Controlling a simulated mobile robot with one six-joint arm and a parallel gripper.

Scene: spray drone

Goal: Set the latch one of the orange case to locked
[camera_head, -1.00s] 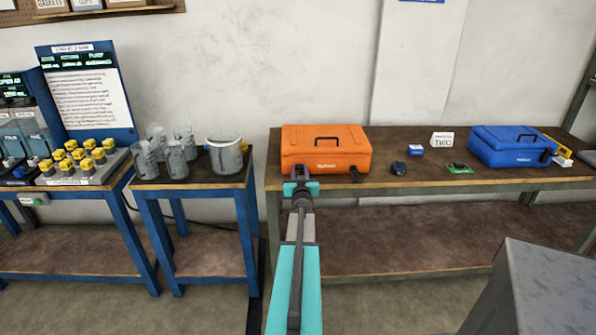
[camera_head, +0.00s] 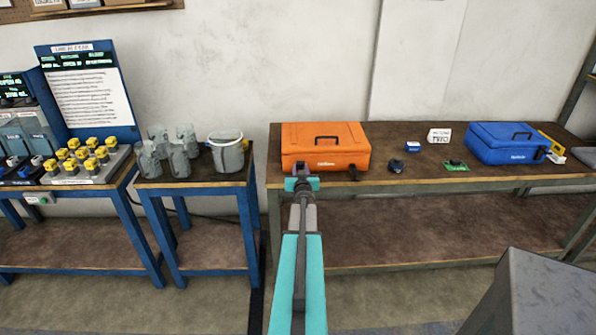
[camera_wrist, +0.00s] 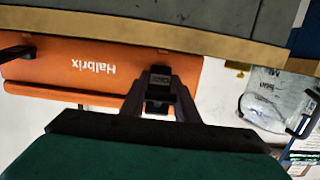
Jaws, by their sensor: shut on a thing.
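My gripper (camera_head: 301,184) is at the lower left of the case's front. In the wrist view, which is upside down, my gripper (camera_wrist: 160,92) is shut on a small black latch (camera_wrist: 159,76) at the case's front. The fingers hide part of this latch, and I cannot tell its exact setting.
A blue case (camera_head: 505,145), a dark round item (camera_head: 397,166) and a green board (camera_head: 456,166) lie to the right on the table (camera_head: 420,178). A side stand with a pot (camera_head: 226,150) and several clear jugs (camera_head: 180,160) is at the left. A grey block (camera_head: 540,295) is at the lower right.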

